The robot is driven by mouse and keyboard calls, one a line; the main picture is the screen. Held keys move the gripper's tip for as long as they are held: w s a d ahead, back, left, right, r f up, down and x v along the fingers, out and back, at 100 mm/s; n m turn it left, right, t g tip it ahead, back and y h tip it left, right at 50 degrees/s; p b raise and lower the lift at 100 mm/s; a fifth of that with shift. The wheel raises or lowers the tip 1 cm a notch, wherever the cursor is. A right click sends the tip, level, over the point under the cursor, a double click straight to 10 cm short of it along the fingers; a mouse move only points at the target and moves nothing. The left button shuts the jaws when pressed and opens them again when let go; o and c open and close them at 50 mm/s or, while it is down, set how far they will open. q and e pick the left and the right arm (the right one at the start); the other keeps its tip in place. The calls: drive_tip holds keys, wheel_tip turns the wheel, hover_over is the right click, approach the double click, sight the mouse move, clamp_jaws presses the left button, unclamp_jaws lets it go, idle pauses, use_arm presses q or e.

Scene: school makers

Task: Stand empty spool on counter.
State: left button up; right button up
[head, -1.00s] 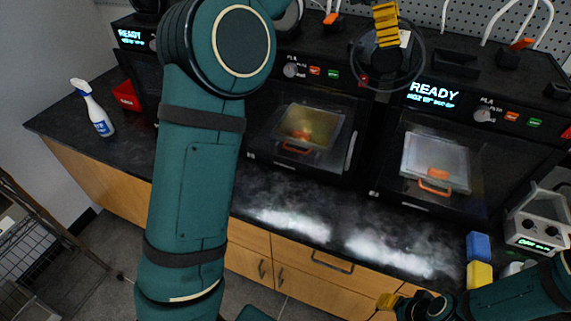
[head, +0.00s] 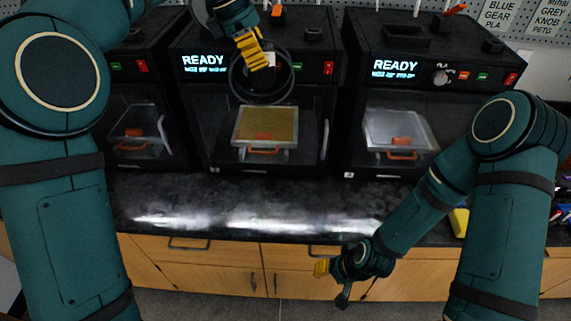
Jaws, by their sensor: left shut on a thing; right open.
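My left gripper (head: 257,56), with yellow fingers, is shut on the empty spool. The spool (head: 262,99) is a dark, round ring with its open face turned towards me. It is held up in front of the middle printer, above and apart from the counter. The black speckled counter (head: 300,197) runs across the view, and its strip in front of the printers is bare. My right gripper (head: 333,284) is open and empty, low in front of the counter's front edge and the drawers. One of its fingers shows yellow, the other dark.
The middle printer (head: 190,120), the right printer (head: 350,110) and another at left line the back of the counter. Their displays glow. A yellow block (head: 459,222) sits at right, partly hidden by my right arm. Wooden drawers (head: 215,275) are below.

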use_arm(q)
drive_tip(key=s+d+f+b, duration=0.2)
drive_tip(key=f, duration=0.9)
drive_tip(key=s+d+f+m+b, duration=0.1)
drive_tip(key=s+d+f+b, duration=0.1)
drive_tip(key=f, duration=1)
drive_tip(key=s+d+f+b, duration=0.3)
drive_tip(key=s+f, duration=0.1)
drive_tip(key=f, duration=0.8)
drive_tip(key=shift+s+d+m+g, duration=0.25)
drive_tip(key=shift+m+g, duration=0.05)
drive_tip(key=shift+f, duration=0.1)
drive_tip(key=shift+f, duration=0.15)
drive_tip(key=o, duration=1.2)
